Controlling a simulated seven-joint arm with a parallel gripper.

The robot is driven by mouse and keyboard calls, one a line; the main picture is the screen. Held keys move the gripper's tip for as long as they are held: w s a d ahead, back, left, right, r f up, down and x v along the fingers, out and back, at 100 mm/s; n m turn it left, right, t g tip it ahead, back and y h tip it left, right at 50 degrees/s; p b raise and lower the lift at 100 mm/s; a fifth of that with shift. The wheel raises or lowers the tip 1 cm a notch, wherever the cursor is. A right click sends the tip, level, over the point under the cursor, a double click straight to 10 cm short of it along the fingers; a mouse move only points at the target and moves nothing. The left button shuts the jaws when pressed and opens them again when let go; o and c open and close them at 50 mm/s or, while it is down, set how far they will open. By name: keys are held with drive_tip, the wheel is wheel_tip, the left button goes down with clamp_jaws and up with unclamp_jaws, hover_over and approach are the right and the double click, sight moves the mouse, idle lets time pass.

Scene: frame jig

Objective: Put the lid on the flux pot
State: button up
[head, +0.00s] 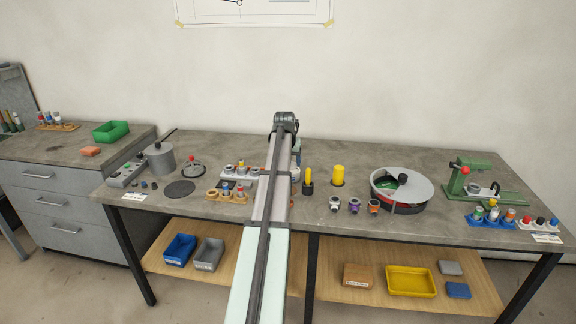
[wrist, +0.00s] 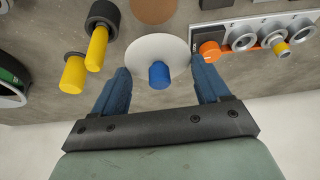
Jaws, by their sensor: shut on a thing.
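A round white lid (wrist: 144,50) with a blue knob (wrist: 159,75) lies between the blue fingers of my gripper (wrist: 161,72) in the wrist view. In the head view my arm hides most of this spot.
Yellow-topped items (wrist: 97,48) stand left of my gripper in the wrist view. An orange piece (wrist: 210,50) and a rack with ringed holes (wrist: 243,36) are close on the right.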

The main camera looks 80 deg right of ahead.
drive_tip(key=shift+r, duration=0.3)
drive_tip(key=shift+w, duration=0.2)
drive_tip(key=d+f+m+g, duration=0.1)
drive_tip(key=d+m+g, duration=0.1)
drive_tip(key=d+m, duration=0.4)
drive_tip(key=s+d, duration=0.1)
drive_tip(key=d, duration=0.2)
drive_tip(key=shift+f+y, duration=0.25)
drive_tip(key=shift+y, duration=0.05)
drive_tip(key=shift+f, duration=0.1)
drive_tip(key=shift+f, duration=2.35)
